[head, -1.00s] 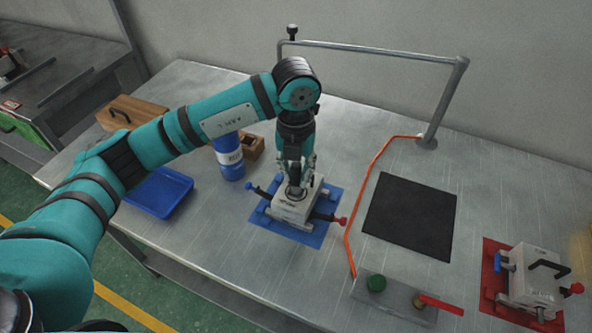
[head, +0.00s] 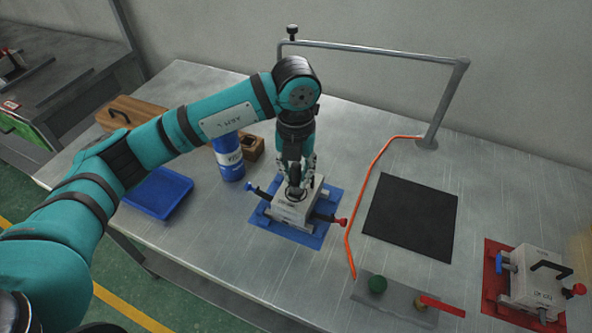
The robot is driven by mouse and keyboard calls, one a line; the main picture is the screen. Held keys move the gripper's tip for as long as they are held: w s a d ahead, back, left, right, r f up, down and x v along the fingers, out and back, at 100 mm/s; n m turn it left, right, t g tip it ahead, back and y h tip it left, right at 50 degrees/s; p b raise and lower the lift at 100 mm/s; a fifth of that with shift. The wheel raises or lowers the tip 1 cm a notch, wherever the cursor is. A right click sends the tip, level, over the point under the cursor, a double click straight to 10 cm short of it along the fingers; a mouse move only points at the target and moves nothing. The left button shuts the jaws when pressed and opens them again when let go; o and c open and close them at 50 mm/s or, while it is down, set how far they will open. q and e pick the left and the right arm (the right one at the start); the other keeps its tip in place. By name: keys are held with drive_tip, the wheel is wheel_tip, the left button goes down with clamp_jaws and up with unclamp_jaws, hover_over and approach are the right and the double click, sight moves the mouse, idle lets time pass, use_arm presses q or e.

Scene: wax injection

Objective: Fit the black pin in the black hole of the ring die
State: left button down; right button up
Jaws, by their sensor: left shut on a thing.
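The ring die is the pale block (head: 290,213) on the blue mat (head: 318,240), with a blue-ended pin at its left and a red-ended pin at its right. My left gripper (head: 294,188) points down at the top of this die and is shut on a small dark thing, probably the black pin; the fingers mostly hide it. The black hole is hidden under the gripper, so I cannot tell whether the pin is in it. My right gripper is out of view.
A blue tray (head: 158,193), a blue bottle (head: 230,160) and a small wooden block (head: 252,147) stand left of the die. An orange hose (head: 362,200) and a black mat (head: 410,215) lie to the right. Another die (head: 535,280) sits on a red mat.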

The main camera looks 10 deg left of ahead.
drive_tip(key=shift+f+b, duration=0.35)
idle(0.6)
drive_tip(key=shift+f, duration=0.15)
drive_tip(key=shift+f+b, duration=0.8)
drive_tip(key=shift+b, duration=0.15)
idle(2.4)
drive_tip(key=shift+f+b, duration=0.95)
idle(2.0)
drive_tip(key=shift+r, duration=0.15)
idle(0.5)
